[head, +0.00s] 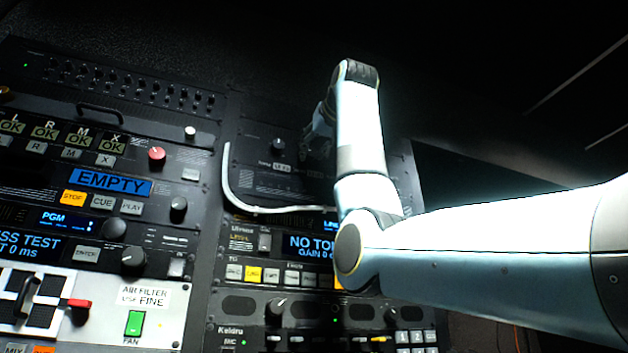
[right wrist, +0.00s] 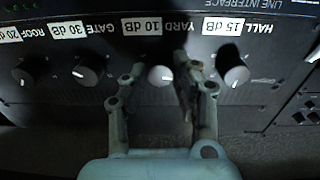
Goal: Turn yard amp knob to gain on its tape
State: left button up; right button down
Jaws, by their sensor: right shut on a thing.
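In the right wrist view, which shows the panel upside down, the yard knob (right wrist: 160,77) is a small pale round knob. It sits below the YARD label and its white tape (right wrist: 142,26), which reads 10 dB. My right gripper (right wrist: 159,70) has one finger on each side of this knob and is shut on it. The knob's pointer direction is too unclear to read. My left gripper is not in view.
In the right wrist view, the hall knob (right wrist: 233,72) stands close beside the right finger, and the gate knob (right wrist: 89,70) lies left of the left finger. Racks fill the left.

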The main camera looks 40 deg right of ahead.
jog(key=shift+m, duration=0.4)
jog(key=m+b, duration=0.1)
jog(key=m, duration=0.1)
jog(key=shift+m, duration=0.3)
jog(key=shift+r+m+b, duration=0.1)
jog(key=shift+m+b, duration=0.35)
jog(key=shift+m, duration=1.65)
jog(key=c, duration=1)
grip_release()
jog(key=shift+c, duration=0.2)
jog(key=shift+s, duration=0.1)
jog(key=v, duration=1.2)
